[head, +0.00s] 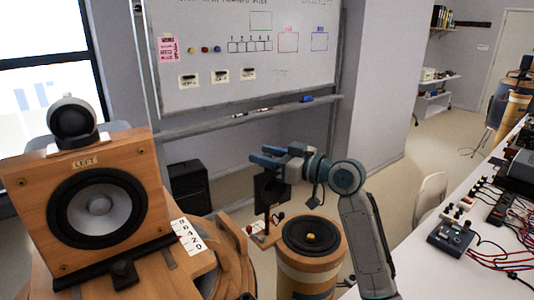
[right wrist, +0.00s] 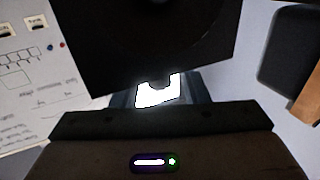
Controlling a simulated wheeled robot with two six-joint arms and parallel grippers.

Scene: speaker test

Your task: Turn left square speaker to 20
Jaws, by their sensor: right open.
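The left square speaker (head: 32,205) is a wooden box with a "LEFT" label, a grey and black cone and a round tweeter on top. It stands at the left of the head view. A white number card (head: 188,238) lies beside its base, and a black pointer piece (head: 124,273) sits below its front. My right gripper (head: 264,155) is open, right of the speaker and apart from it, with its fingers pointing left. In the right wrist view, its fingers (right wrist: 157,92) show below a large dark panel, with nothing clearly held. My left gripper is not in view.
A black square panel (head: 270,188) on a small stand is close below my right gripper. A round wooden speaker (head: 312,262) with a yellow centre stands below my arm. A black floor speaker (head: 188,187) is behind. A white table (head: 480,255) with electronics lies right.

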